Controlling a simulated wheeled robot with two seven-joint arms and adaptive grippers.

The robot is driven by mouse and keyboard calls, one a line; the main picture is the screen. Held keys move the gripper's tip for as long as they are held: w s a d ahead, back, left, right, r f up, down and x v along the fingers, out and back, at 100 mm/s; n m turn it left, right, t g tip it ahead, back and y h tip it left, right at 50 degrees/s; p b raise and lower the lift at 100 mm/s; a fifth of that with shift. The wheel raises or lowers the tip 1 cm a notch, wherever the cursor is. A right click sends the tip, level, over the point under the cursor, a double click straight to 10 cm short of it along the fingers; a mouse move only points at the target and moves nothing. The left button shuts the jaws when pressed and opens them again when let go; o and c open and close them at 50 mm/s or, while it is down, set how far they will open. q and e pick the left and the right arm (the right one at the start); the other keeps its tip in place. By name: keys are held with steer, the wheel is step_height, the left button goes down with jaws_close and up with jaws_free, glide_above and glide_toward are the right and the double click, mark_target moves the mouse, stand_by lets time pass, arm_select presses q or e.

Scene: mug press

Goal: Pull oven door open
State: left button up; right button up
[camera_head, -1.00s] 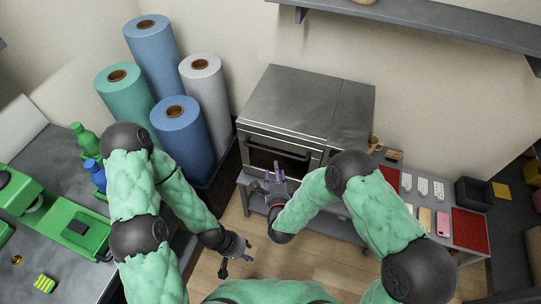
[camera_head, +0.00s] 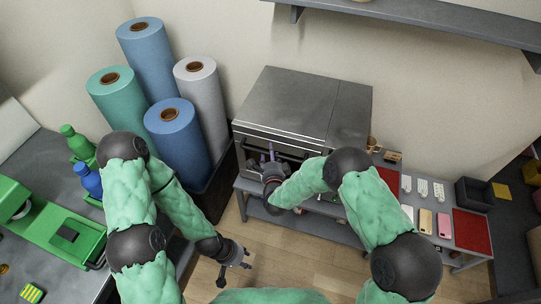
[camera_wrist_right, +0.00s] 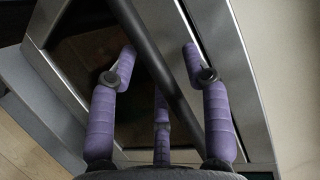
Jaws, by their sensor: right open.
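The grey metal oven (camera_head: 300,100) stands on a low bench against the wall. Its door has a dark window (camera_wrist_right: 85,85) and a dark bar handle (camera_wrist_right: 140,35), and the door looks shut. My right gripper (camera_head: 266,152) is at the oven front. In the right wrist view its purple fingers (camera_wrist_right: 158,55) are spread, with the handle running diagonally between them. I cannot tell whether they touch it. The hand hides part of the door in the head view. My left gripper (camera_head: 234,268) is empty, low over the floor, with its fingers apart.
Several large rolls (camera_head: 173,125) stand left of the oven. A bench with phones (camera_head: 425,222) and red mats (camera_head: 470,225) is on the right. A green machine (camera_head: 45,235) and bottles (camera_head: 88,180) are on the left table. The wooden floor (camera_head: 255,235) before the oven is clear.

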jaws_close()
steer(key=shift+s, duration=0.15)
